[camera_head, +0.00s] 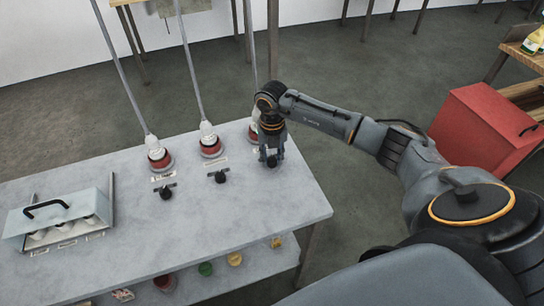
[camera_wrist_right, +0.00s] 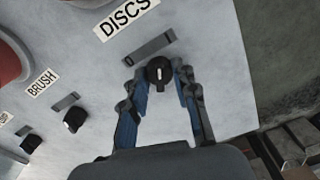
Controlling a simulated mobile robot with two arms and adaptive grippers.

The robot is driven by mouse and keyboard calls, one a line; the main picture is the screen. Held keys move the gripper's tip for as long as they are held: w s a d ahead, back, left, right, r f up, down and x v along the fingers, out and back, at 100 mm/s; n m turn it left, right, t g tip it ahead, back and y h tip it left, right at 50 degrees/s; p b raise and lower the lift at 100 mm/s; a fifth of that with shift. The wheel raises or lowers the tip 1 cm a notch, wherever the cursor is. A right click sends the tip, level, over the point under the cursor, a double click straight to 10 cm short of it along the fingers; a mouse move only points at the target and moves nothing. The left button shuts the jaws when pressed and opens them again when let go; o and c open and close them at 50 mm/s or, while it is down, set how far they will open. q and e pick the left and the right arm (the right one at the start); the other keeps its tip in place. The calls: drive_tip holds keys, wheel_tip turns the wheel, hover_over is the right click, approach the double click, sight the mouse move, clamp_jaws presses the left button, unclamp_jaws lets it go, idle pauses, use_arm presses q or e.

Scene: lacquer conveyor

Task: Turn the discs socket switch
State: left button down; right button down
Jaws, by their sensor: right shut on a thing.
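The discs socket switch is a round black knob (camera_wrist_right: 158,71) with a pale pointer mark, below the DISCS label (camera_wrist_right: 125,17) and a grey bar in the right wrist view. My right gripper (camera_wrist_right: 164,80) has its fingers on both sides of this knob and is shut on it. In the head view my right gripper (camera_head: 271,158) reaches down over the rightmost switch on the grey table and hides most of it. My left gripper is not in view.
The BRUSH switch knob (camera_wrist_right: 74,119) sits to the left, with another knob (camera_wrist_right: 31,143) beyond it. Red-based sockets (camera_head: 160,157) with hanging cables stand behind the switches. A handled case (camera_head: 62,222) lies at the table's left. A red box (camera_head: 482,130) stands at right.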

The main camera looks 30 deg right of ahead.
drive_tip(key=n+b, duration=0.2)
drive_tip(key=shift+f+n, duration=0.1)
drive_tip(key=shift+n, duration=0.3)
drive_tip(key=n+b, duration=0.2)
drive_tip(key=n, duration=0.1)
drive_tip(key=shift+w+n+b, duration=0.1)
drive_tip(key=shift+n+b, duration=0.2)
drive_tip(key=shift+b, duration=0.1)
drive_tip(key=n+b, duration=0.2)
drive_tip(key=n, duration=0.1)
drive_tip(key=shift+n+b, duration=0.55)
drive_tip(key=shift+n, duration=0.65)
drive_tip(key=c, duration=1)
unclamp_jaws()
drive_tip(key=shift+c, duration=0.2)
